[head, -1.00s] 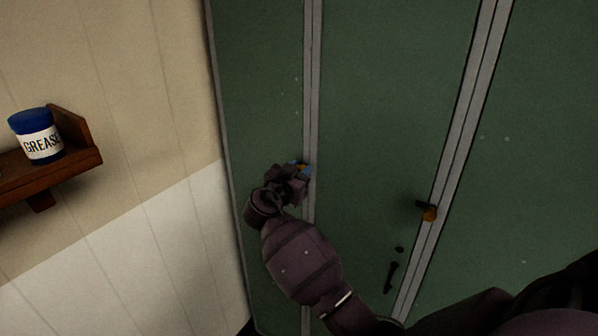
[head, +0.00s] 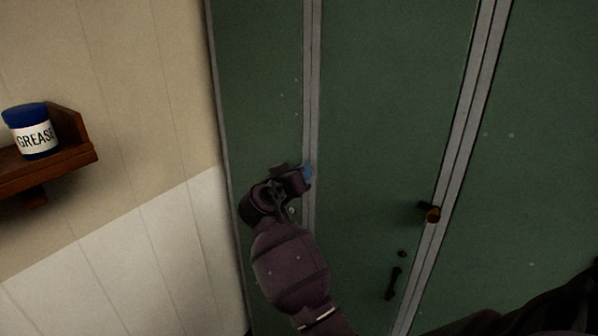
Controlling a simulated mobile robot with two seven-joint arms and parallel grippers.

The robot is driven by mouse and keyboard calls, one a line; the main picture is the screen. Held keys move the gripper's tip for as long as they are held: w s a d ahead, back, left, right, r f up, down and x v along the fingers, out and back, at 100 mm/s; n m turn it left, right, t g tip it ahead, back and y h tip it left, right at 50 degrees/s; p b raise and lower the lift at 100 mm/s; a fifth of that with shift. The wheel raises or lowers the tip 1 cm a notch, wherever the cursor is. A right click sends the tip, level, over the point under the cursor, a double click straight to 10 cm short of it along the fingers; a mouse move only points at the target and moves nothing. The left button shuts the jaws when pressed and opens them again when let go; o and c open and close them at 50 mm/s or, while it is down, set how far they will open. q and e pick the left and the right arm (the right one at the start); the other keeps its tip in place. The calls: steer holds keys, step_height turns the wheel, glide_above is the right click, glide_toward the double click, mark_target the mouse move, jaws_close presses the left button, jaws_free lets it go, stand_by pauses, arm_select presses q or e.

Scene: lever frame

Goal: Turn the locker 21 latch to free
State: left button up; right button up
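Tall green locker doors (head: 390,110) fill the middle and right of the head view, with grey strips between them. No locker number is readable. My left gripper is not in view.
A dark handle (head: 393,283) with a small round spot above it is on the middle door. A wooden shelf (head: 75,150) with a blue and white grease tin (head: 31,132) is on the left wall. The space before the upper doors is clear.

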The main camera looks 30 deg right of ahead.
steer(key=n+p, duration=0.1)
steer(key=n, duration=0.1)
steer(key=shift+n+p, duration=0.3)
steer(key=n, duration=0.2)
steer(key=shift+n+g+p, duration=0.3)
steer(key=shift+p, duration=0.1)
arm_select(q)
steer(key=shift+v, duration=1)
arm_select(e)
steer(key=n, duration=0.4)
steer(key=shift+n+g, duration=0.3)
steer(key=shift+n, duration=0.1)
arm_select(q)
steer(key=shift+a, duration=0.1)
arm_select(e)
steer(key=o, duration=0.9)
arm_select(q)
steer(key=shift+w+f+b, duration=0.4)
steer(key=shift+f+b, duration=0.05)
steer(key=shift+b, duration=0.45)
arm_select(e)
steer(key=v, duration=1.1)
